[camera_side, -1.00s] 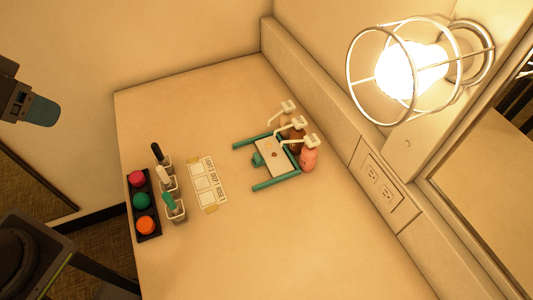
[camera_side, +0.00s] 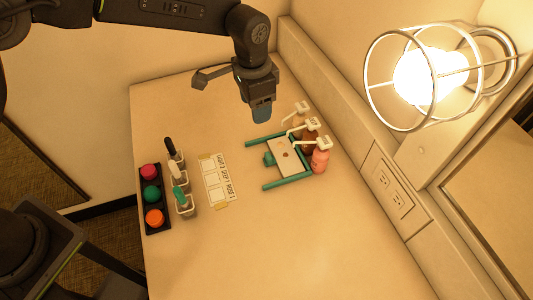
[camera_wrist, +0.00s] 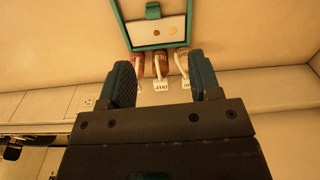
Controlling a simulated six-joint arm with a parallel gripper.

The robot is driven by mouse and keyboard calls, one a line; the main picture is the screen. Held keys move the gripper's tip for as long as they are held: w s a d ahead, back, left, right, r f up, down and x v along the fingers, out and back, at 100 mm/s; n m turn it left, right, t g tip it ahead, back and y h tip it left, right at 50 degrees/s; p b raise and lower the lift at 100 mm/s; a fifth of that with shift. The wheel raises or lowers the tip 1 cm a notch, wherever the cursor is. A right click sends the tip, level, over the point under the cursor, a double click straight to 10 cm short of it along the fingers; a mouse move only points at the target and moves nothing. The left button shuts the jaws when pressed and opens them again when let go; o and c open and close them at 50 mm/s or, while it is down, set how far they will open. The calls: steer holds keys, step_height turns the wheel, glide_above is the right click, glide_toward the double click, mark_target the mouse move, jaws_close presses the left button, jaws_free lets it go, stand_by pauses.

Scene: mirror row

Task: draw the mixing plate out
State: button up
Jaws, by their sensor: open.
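The mixing plate (camera_side: 286,158) is a pale flat plate with a teal knob (camera_side: 269,159) at its left end. It lies inside a teal U-shaped frame (camera_side: 285,182), its right end close to the pump bottles. My gripper (camera_side: 262,112) is above the table, up and to the left of the plate in the side view, touching nothing. In the wrist view my gripper (camera_wrist: 163,82) has its two fingers wide apart and nothing between them.
Pump bottles, including a pink one (camera_side: 320,160), stand against the frame's right end. A printed card (camera_side: 217,180), small cups with brushes (camera_side: 183,203) and a dark tray of coloured pots (camera_side: 153,195) lie left. A caged lamp (camera_side: 430,75) is upper right. The table's front is clear.

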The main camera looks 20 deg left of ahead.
mark_target(266, 156)
steer(key=shift+m, duration=0.3)
steer(key=f, duration=0.5)
steer(key=d+f, duration=0.1)
steer(key=f, duration=0.5)
steer(key=d+f, duration=0.1)
steer(key=f, duration=0.5)
steer(key=shift+w+d+f, duration=0.2)
steer(key=shift+c, duration=0.3)
jaws_close()
